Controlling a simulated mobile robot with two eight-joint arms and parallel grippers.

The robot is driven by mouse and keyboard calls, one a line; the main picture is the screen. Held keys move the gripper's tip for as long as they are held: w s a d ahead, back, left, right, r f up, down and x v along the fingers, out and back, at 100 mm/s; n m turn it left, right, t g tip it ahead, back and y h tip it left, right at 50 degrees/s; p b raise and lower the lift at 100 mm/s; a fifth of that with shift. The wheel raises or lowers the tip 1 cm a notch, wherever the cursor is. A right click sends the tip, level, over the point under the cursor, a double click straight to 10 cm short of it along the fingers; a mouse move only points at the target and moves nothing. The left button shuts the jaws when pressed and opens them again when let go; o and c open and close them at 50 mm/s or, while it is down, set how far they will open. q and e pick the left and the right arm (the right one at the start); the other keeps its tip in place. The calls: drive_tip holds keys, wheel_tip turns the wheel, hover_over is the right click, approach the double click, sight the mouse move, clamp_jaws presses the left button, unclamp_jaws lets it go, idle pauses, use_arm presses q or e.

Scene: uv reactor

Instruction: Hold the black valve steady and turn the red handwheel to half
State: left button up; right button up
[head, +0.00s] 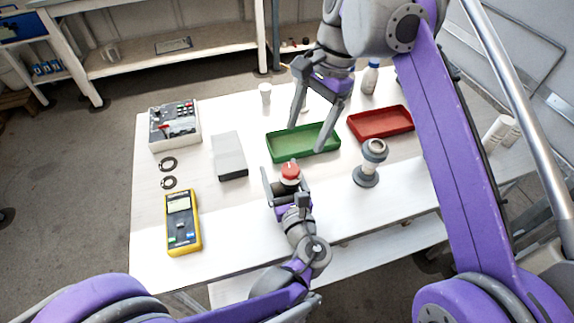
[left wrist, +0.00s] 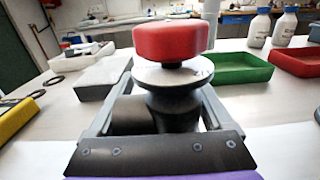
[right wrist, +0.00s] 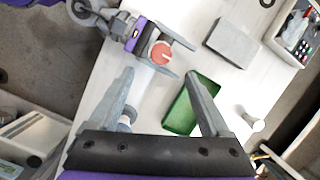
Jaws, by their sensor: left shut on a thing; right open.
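The red handwheel (head: 290,170) sits on top of the black valve (left wrist: 170,112) near the front middle of the table. It also shows in the left wrist view (left wrist: 171,40) and, with a pale mark on top, in the right wrist view (right wrist: 161,54). My left gripper (head: 287,181) is shut on the black valve, with one finger on each side of its body below the handwheel. My right gripper (head: 307,137) is open and empty, fingers pointing down above the green tray, behind the handwheel and apart from it. In the head view the valve body is mostly hidden.
A green tray (head: 276,149) and a red tray (head: 405,131) lie behind the valve. A grey fitting (head: 367,177) stands at right. A grey box (head: 230,165), yellow meter (head: 182,235) and control box (head: 174,135) are at left. The front right tabletop is clear.

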sight(291, 169)
drive_tip(key=s+a+r+n+t+h, duration=0.2)
drive_tip(key=a+r+n+h, duration=0.1)
drive_tip(key=n, duration=1.2)
drive_tip(key=f, duration=1.2)
drive_tip(key=shift+w+f, duration=0.15)
drive_tip(key=shift+w, duration=0.05)
clamp_jaws()
